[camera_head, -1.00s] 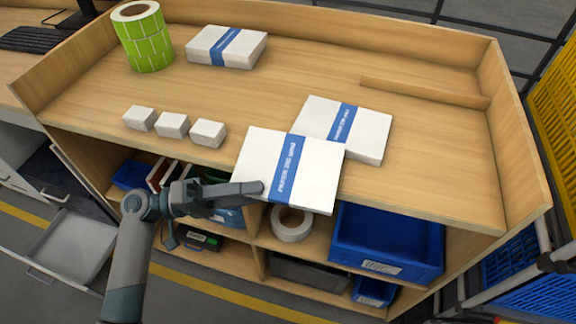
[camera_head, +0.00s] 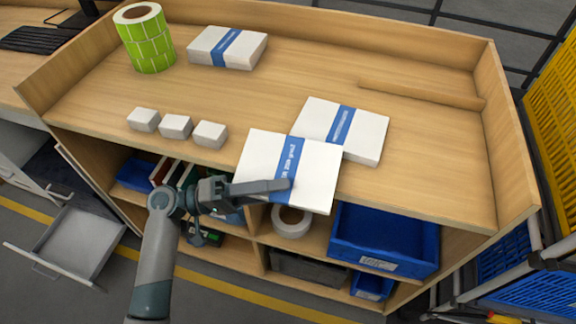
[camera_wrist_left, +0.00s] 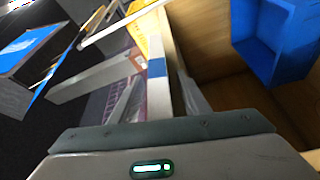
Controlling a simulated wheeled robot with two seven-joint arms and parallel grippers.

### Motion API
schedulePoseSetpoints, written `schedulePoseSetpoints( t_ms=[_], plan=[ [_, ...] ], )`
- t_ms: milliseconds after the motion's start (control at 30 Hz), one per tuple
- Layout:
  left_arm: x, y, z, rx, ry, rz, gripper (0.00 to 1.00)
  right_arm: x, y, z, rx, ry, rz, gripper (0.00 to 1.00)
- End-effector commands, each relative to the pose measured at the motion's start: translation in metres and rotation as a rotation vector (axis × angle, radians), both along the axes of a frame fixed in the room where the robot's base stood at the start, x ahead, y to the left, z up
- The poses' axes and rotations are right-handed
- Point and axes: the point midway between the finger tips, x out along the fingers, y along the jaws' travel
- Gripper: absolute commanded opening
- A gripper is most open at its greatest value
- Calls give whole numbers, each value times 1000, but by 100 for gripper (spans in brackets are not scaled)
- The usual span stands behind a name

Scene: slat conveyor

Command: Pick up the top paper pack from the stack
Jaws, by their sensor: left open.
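The top paper pack (camera_head: 318,172), white with a blue band, lies at the worktop's front edge and juts out over it. Its inner corner overlaps another white pack (camera_head: 361,133) behind it. My left gripper (camera_head: 285,187) comes from the front left, with one finger lying across the near part of the top pack and its blue band. In the left wrist view the pack's thin white edge with the blue band (camera_wrist_left: 157,67) shows between the two spread fingers. The gripper is open around that edge. The lower finger is hidden in the head view. My right gripper is not in view.
Three small white boxes (camera_head: 176,126) stand left of the pack. A green label roll (camera_head: 148,45) and another banded pack (camera_head: 228,47) are farther back. Below the worktop (camera_head: 430,130) are a blue bin (camera_head: 385,238) and a white tape roll (camera_head: 291,221). The worktop's right part is clear.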

Motion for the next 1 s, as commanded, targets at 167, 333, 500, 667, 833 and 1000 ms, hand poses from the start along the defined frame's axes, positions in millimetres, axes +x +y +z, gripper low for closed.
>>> schedulePoseSetpoints(
  t_ms=[167, 333, 500, 667, 833, 1000],
  plan=[
    [0, 0, 0, 0, 0, 0, 42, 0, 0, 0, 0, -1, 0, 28],
    [0, 0, 0, 0, 0, 0, 42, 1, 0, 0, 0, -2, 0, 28],
    [0, 0, 0, 0, 0, 0, 14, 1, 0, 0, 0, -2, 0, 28],
    [0, 0, 1, -3, -2, 0, 0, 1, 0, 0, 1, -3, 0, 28],
    [0, 0, 1, -2, -2, 1, 0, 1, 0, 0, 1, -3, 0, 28],
    [1, 0, 4, -2, -3, 1, 0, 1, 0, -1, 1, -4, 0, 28]
  ],
)
